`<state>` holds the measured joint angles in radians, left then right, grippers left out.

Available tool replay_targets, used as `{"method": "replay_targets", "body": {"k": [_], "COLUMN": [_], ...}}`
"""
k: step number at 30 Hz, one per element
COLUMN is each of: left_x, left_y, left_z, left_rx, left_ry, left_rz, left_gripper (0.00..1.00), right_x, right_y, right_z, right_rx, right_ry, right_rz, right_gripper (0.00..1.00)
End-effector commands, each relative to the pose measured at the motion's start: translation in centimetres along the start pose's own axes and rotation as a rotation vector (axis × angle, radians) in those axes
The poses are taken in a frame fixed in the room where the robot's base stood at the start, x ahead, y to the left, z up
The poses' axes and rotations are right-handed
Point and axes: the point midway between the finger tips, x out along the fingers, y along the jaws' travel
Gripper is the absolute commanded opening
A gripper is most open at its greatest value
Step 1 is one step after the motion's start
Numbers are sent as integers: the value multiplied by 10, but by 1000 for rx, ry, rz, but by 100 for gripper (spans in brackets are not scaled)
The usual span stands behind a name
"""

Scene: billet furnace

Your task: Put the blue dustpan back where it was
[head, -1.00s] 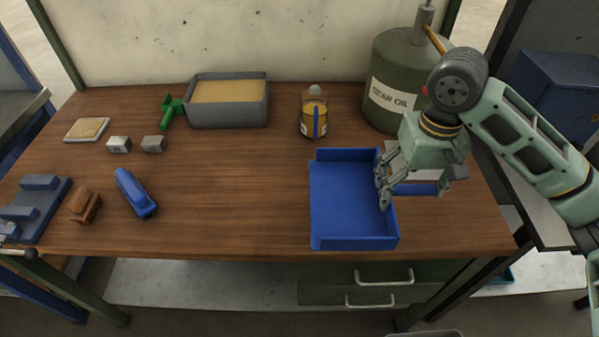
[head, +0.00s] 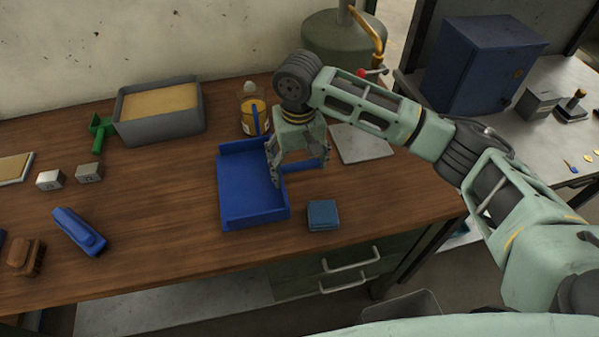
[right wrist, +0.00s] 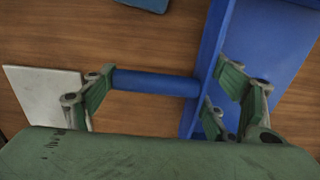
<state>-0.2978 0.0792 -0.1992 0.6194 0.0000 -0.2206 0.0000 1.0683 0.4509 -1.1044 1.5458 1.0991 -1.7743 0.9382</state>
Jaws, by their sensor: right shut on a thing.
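The blue dustpan (head: 246,190) is at the right part of the wooden table, its handle pointing right. In the right wrist view, the dustpan (right wrist: 265,45) shows its wall and round handle (right wrist: 155,83). My right gripper (head: 300,168) is shut on the dustpan at its handle side. In the right wrist view, one finger of this gripper (right wrist: 160,85) is near the handle's outer end and the other is by the pan's wall. I cannot tell whether the dustpan touches the table. My left gripper is not in view.
A blue block (head: 322,215) lies right of the dustpan. A pale plate (head: 360,143) is behind it. A jar (head: 253,118) stands close behind the dustpan, and a grey sand-filled box (head: 158,128) is further left. The table left of the dustpan is clear up to a blue stapler-like object (head: 78,232).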

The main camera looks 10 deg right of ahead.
Motion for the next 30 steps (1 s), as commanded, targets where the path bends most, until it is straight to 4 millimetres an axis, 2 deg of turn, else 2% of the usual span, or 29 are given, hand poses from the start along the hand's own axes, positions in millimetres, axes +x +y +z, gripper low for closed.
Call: {"method": "replay_targets", "body": {"k": [3, 8, 19, 20, 26, 30], "left_x": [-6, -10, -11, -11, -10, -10], "left_y": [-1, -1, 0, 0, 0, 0], "left_z": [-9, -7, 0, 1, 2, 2], "left_rx": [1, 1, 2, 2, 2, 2], "left_ry": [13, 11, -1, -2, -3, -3], "left_rz": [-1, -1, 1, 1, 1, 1], "left_gripper": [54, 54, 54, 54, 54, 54], "right_x": [16, 35, 39, 41, 40, 40], "right_y": [1, 0, 0, 1, 1, 1], "right_z": [2, 1, 1, 1, 1, 1], "right_rx": [0, 1, 0, 1, 0, 0], "right_ry": [-5, -2, -2, -3, -2, -2], "right_rz": [2, 1, 0, 1, 1, 1], "right_gripper": [41, 41, 41, 79, 97, 97]}}
